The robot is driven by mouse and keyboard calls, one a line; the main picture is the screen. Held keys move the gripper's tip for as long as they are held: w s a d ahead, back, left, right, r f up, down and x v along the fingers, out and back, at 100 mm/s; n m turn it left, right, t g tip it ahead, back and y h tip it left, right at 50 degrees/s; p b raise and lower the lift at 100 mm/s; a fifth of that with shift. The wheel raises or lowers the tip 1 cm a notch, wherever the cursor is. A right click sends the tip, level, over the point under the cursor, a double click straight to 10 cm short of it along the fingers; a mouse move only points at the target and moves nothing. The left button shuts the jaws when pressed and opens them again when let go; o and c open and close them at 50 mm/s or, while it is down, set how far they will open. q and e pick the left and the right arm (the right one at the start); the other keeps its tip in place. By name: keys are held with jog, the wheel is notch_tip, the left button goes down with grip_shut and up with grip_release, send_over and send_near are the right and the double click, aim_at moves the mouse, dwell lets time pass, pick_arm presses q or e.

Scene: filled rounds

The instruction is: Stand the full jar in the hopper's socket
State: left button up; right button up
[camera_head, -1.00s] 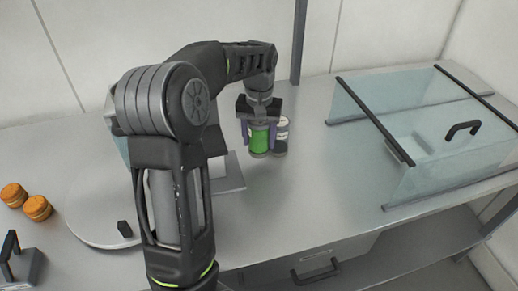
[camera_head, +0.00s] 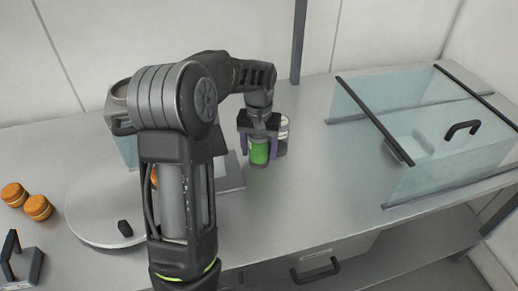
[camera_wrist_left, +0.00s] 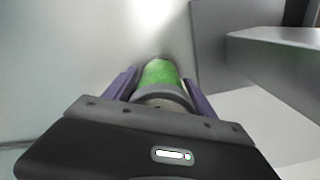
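The green jar (camera_head: 259,151) hangs upright below my left gripper (camera_head: 259,148), between its two purple fingers. In the left wrist view the green jar (camera_wrist_left: 160,73) and its grey end sit between the fingers (camera_wrist_left: 160,92), which look closed on its sides. A second jar (camera_head: 283,133) with a pale label stands just behind it to the right, partly hidden. A grey upright piece with a flat plate (camera_head: 232,172) stands left of the gripper, mostly behind my arm; it may be the hopper. I cannot make out the socket. My right gripper is out of view.
A clear container with a grey rim (camera_head: 120,90) stands behind my arm. Orange filled rounds (camera_head: 38,207) lie at the left, beside a pale round plate (camera_head: 95,225). A clear case (camera_head: 440,160) with a black handle fills the right. The counter's middle is clear.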

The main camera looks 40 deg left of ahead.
pick_arm(q)
jog(key=shift+o, duration=1.1)
jog(key=shift+r, duration=0.1)
notch_tip(320, 180, up, 12)
jog(key=shift+r+b, duration=0.1)
jog(key=shift+b, duration=0.25)
jog(key=shift+c, duration=0.6)
